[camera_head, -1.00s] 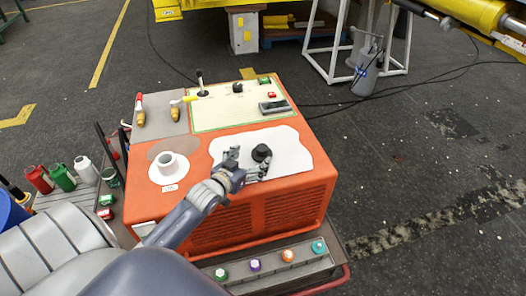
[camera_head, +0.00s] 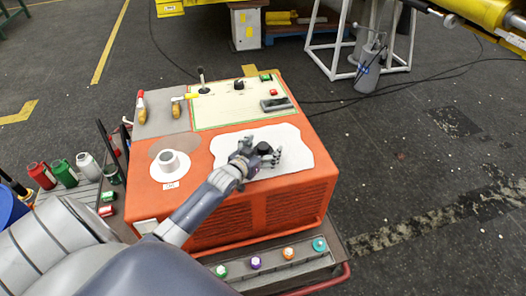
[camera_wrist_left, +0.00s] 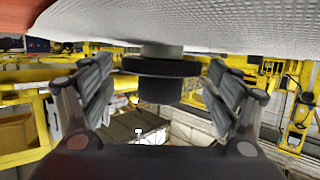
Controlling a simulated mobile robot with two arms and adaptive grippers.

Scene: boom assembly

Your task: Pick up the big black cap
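The big black cap (camera_head: 264,149) sits on a white cloth (camera_head: 303,150) on top of the orange cabinet. My left gripper (camera_head: 263,155) is at the cap, low over the cloth. In the left wrist view the cap (camera_wrist_left: 160,80) shows between the two open fingers of my left gripper (camera_wrist_left: 160,92), with a visible gap on each side. The fingers do not touch it there. My right gripper is not in view.
The orange cabinet (camera_head: 270,205) carries a white flanged ring (camera_head: 170,163) left of the cloth, and a control panel (camera_head: 235,104) with a lever behind. Two screwdriver-like tools (camera_head: 142,108) lie at the back left. A tray with several coloured caps (camera_head: 256,262) runs along the front.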

